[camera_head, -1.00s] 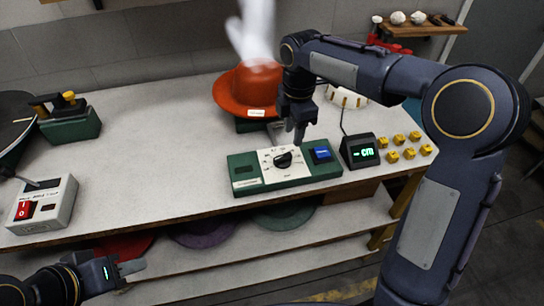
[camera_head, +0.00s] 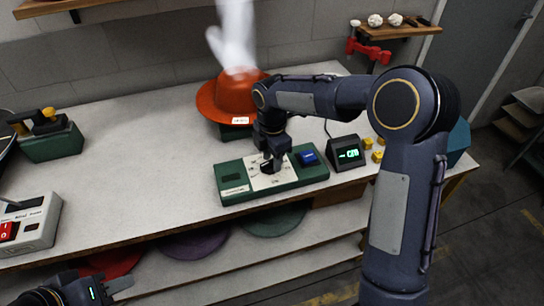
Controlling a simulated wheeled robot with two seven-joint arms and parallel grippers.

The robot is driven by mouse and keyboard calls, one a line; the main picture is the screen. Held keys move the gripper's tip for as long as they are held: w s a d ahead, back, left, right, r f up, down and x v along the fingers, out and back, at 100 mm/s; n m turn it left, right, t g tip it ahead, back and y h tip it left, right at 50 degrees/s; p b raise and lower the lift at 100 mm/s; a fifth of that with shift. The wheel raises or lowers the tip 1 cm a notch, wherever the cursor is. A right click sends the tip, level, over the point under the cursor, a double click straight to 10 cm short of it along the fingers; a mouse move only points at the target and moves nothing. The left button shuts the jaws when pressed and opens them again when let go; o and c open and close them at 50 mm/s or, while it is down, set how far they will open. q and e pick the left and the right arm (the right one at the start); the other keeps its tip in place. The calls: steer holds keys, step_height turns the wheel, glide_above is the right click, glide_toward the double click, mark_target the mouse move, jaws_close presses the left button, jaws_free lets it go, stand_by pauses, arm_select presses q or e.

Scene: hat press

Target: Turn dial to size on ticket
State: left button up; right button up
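The black dial (camera_head: 266,167) sits on a pale plate in the middle of a green control box (camera_head: 233,180) near the table's front edge. My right gripper (camera_head: 271,161) points down right at the dial and partly hides it. Whether its fingers grip the dial I cannot tell. A small white ticket (camera_head: 240,121) is on the brim of the orange hat (camera_head: 236,98); its print is too small to read. My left gripper (camera_head: 119,287) is low at the left, in front of the table and away from the box; its finger opening is unclear.
A blue button (camera_head: 308,157) is right of the dial. A small display (camera_head: 348,153) with green characters stands further right, beside yellow blocks (camera_head: 377,156). A grey switch box (camera_head: 30,226) and a green device (camera_head: 52,138) are at left. The table's left middle is clear.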

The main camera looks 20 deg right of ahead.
jaws_close()
steer(key=shift+m, duration=0.4)
steer(key=m, duration=0.4)
steer(key=shift+s+m, duration=0.2)
steer(key=shift+m, duration=0.1)
steer(key=m, duration=0.5)
steer(key=shift+s+a, duration=0.1)
steer(key=shift+s, duration=0.05)
steer(key=m, duration=0.7)
steer(key=shift+s+a+m, duration=0.15)
steer(key=shift+a+m, duration=0.05)
steer(key=shift+m, duration=0.1)
steer(key=m, duration=0.6)
steer(key=shift+a+r+p, duration=0.1)
steer(key=shift+a+p, duration=0.1)
steer(key=shift+p, duration=0.2)
